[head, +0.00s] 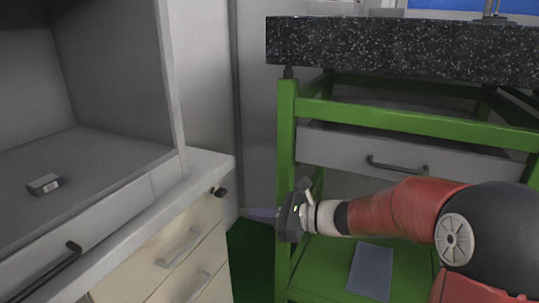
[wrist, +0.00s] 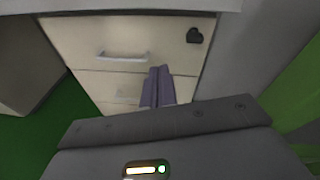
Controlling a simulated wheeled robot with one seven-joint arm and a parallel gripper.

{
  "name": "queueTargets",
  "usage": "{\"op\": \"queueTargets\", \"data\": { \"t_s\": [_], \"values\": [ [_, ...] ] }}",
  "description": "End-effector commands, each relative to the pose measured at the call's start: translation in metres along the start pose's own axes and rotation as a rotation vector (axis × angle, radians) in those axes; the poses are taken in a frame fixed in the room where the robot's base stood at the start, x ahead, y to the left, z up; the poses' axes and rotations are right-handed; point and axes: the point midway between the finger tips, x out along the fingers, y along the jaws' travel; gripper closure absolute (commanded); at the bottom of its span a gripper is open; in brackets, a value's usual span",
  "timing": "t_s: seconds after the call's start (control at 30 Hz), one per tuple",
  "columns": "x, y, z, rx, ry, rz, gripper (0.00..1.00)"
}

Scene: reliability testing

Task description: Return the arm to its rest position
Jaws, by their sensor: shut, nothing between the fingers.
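My gripper (head: 262,214) is at the end of my red and black arm, which reaches in from the right in the head view. Its purple fingers point left, toward the gap between the cream drawer cabinet and the green frame. In the wrist view my gripper (wrist: 158,72) shows its two purple fingers side by side and closed, with nothing between them. Behind them are the cream drawer fronts (wrist: 85,35).
A cream drawer cabinet (head: 205,250) with a pale top stands left. A small grey box (head: 44,184) lies in the open compartment above it. A green frame (head: 287,150) with a speckled dark top (head: 400,50) and a grey drawer (head: 340,147) stands right, close behind my arm.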

Motion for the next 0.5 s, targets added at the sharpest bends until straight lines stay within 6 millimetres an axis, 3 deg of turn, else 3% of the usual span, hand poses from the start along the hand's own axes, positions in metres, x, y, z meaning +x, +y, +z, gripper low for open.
{"op": "queueTargets", "data": {
  "t_s": [0.1,0.2,0.3,0.5],
  "values": [
    [-0.016,0.055,0.006,-0.296,0.2,0.149,1.0],
    [-0.044,0.095,0.002,-0.557,0.371,0.284,1.0],
    [-0.079,0.127,-0.004,-0.81,0.531,0.419,1.0],
    [-0.163,0.168,-0.01,-1.275,0.824,0.687,1.0]
  ]
}}
